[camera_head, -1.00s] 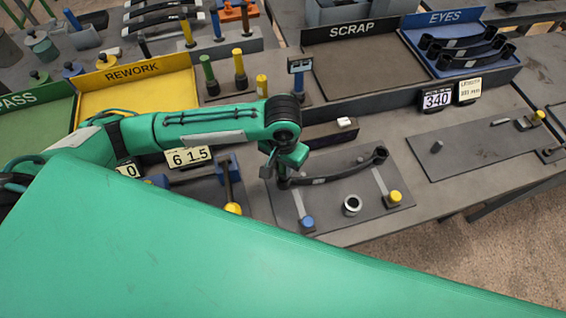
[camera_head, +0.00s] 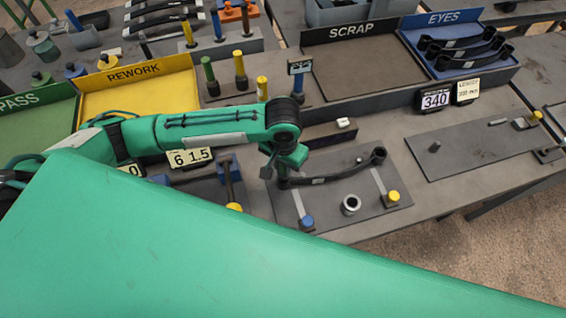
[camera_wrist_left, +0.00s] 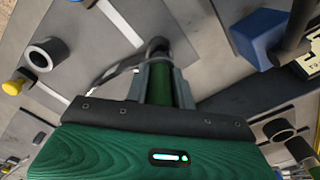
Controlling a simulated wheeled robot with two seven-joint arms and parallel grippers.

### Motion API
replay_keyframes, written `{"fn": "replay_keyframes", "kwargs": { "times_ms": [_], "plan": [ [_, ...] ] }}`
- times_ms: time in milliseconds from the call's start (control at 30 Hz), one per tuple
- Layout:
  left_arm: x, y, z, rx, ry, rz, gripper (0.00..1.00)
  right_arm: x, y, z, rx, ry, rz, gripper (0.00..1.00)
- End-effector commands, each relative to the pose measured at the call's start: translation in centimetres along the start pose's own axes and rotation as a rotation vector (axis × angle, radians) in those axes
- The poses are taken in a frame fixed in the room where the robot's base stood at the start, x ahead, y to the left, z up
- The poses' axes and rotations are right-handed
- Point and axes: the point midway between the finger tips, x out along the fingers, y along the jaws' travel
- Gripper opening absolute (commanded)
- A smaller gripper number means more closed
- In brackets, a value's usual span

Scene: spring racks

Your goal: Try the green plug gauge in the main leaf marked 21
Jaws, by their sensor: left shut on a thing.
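My left gripper (camera_head: 281,169) is over the left end of a curved dark leaf (camera_head: 335,175) on a grey plate in the head view. In the left wrist view, its two fingers are shut on a green plug gauge (camera_wrist_left: 171,92). The gauge's far end meets the dark eye of the leaf (camera_wrist_left: 158,46); how deep it sits in the eye I cannot tell. A small pale mark shows on the leaf, but its number is too small to read. In the head view the held gauge is hidden by the gripper. My right gripper is not in view.
A metal ring (camera_head: 350,204), a blue knob (camera_head: 307,222) and a yellow knob (camera_head: 393,196) are on the plate near the leaf. Another green-handled gauge (camera_head: 208,72) stands behind my arm. The scrap tray (camera_head: 352,30) is at the back.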

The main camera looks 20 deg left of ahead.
Motion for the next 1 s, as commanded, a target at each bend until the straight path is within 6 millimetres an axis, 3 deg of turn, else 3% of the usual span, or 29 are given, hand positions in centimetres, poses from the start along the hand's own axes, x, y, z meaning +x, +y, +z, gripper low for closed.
{"fn": "replay_keyframes", "kwargs": {
  "times_ms": [1000],
  "plan": [
    [0.51,0.01,-0.03,0.0,0.001,0.0,0.0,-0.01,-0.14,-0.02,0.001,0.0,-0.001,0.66]
  ]
}}
